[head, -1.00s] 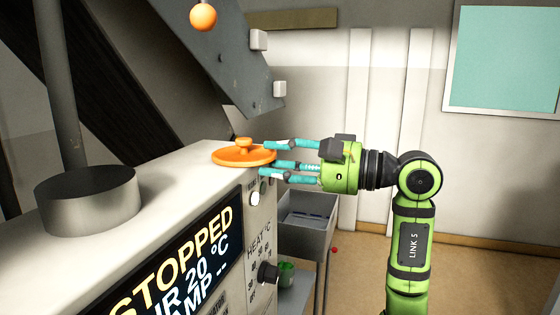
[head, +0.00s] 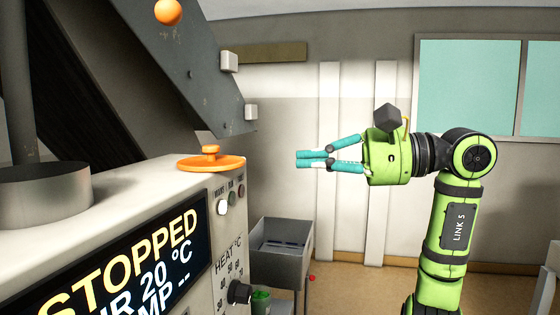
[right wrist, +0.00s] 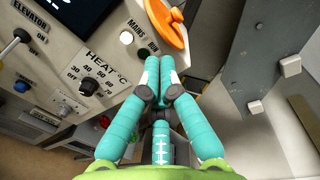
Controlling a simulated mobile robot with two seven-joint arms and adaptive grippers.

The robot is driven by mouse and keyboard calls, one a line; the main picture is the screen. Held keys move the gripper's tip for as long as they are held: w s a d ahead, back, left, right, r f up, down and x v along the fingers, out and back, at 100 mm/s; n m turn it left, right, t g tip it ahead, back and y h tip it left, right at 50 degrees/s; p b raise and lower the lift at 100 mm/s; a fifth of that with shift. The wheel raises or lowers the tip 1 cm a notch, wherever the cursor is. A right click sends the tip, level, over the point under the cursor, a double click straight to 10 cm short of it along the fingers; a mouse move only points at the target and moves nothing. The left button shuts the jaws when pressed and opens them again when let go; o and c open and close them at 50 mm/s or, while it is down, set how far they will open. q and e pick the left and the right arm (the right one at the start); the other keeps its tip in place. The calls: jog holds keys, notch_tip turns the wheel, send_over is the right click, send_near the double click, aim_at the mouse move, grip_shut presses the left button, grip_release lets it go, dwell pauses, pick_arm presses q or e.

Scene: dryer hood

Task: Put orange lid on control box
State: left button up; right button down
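The orange lid (head: 211,163), a flat disc with a knob on top, lies at the right end of the white control box (head: 150,187). It looks flat, with its rim by the box's right edge. In the right wrist view the lid (right wrist: 166,24) shows at the top, beyond my fingertips. My right gripper (head: 304,158) is to the right of the lid, apart from it, at about its height. Its teal fingers are drawn together with nothing between them, as the right wrist view (right wrist: 159,64) also shows. My left gripper is not in view.
The box front has a STOPPED display (head: 125,262), small buttons and a black HEAT knob (head: 239,292). A grey slanted beam (head: 190,75) rises behind the lid. A grey bin (head: 281,262) stands right of the box. Space around my right gripper is free.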

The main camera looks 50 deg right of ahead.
notch_tip(320, 180, up, 6)
jog(key=w+a+m+g+h+p, duration=0.1)
jog(key=a+m+g+h+p, duration=0.15)
jog(key=m+p, duration=0.3)
jog(key=s+d+r+m+g+h+p, duration=0.1)
jog(key=s+d+m+g+h+p, duration=0.25)
jog(key=m, duration=0.75)
jog(key=w+a+f+y+b, duration=0.1)
jog(key=w+a+f+b, duration=0.2)
jog(key=w+f, duration=0.4)
jog(key=shift+w+a+f+m+g+y+b, duration=0.15)
jog(key=shift+w+a+m+g+y+b, duration=0.4)
jog(key=shift+w, duration=1.25)
jog(key=shift+d+h, duration=0.25)
jog(key=shift+d, duration=0.1)
